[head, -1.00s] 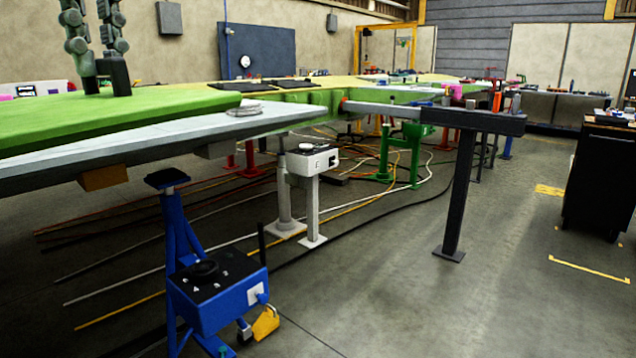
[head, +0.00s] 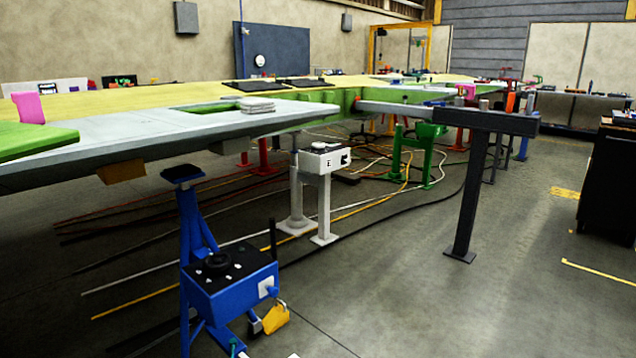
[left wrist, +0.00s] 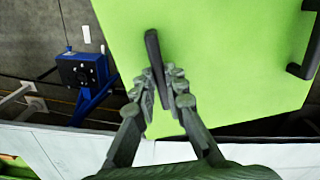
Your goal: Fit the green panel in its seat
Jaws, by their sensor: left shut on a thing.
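The green panel (head: 38,140) shows at the left edge of the head view, over the near grey edge of the wing (head: 150,130). In the left wrist view the panel (left wrist: 225,55) fills much of the picture and has a black handle (left wrist: 153,50) and a second dark handle (left wrist: 305,58) at the right. My left gripper (left wrist: 163,88) is shut on the first handle. An opening (head: 207,107) with green inner walls shows in the wing's top, clear of the panel. My right gripper is in neither view.
A grey flat stack (head: 257,104) lies beside the opening. A pink clamp (head: 30,107) stands on the wing at the left. A blue stand (head: 230,285), a white stand (head: 322,160) and a dark post (head: 470,190) stand near the wing.

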